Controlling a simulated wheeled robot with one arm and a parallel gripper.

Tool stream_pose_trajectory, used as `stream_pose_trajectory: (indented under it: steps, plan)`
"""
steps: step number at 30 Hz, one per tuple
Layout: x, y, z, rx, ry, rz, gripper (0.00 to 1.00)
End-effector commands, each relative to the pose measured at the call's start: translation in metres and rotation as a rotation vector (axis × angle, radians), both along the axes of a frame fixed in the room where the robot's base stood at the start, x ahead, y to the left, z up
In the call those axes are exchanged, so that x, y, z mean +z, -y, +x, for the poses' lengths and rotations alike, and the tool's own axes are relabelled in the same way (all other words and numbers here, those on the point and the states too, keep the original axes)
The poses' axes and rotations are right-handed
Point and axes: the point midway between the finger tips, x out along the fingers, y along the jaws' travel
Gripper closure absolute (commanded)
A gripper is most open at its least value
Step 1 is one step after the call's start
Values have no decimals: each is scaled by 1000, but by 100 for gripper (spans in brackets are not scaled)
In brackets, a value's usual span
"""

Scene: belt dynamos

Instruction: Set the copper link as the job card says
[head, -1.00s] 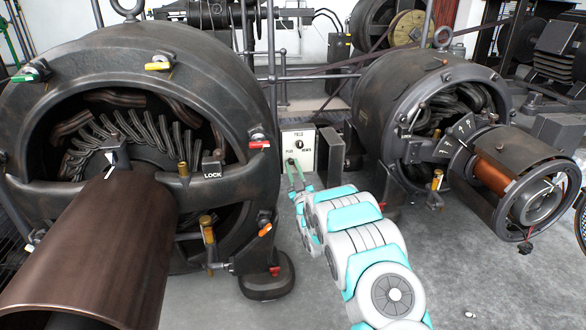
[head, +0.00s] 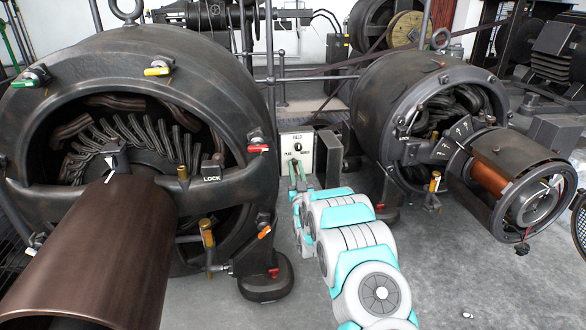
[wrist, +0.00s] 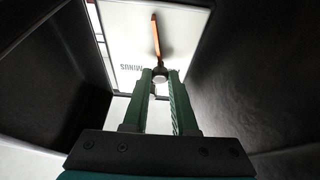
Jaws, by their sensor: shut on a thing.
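The white field panel (head: 297,152) stands between the two dynamos, with a dark round terminal and small lettering on its face. In the wrist view the copper link (wrist: 155,36) shows as a narrow orange strip on the white panel (wrist: 128,42), beside the upside-down word MINUS. A small round grey knob (wrist: 160,76) sits at its near end. My gripper (wrist: 160,82) has its green fingers shut on this knob end. In the head view my gripper (head: 297,168) is at the panel's lower part. The link is too small to make out there.
A large dynamo (head: 140,60) with coloured taps stands left, with a LOCK lever (head: 212,168) on it. A smaller dynamo (head: 375,105) stands right. Dark walls (wrist: 50,75) close in on both sides of my gripper. Grey floor (head: 470,260) is open at the right front.

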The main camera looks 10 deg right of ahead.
Motion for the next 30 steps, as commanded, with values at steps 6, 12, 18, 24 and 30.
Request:
stream_pose_trajectory:
  steps: [6,12,18,24,30]
  plan:
    - [1,9,0,1,0,206,100]
    - [0,19,0,1,2,390,100]
    - [-2,29,0,1,2,548,100]
    - [-3,35,0,0,4,660,100]
    - [-5,38,0,1,1,725,100]
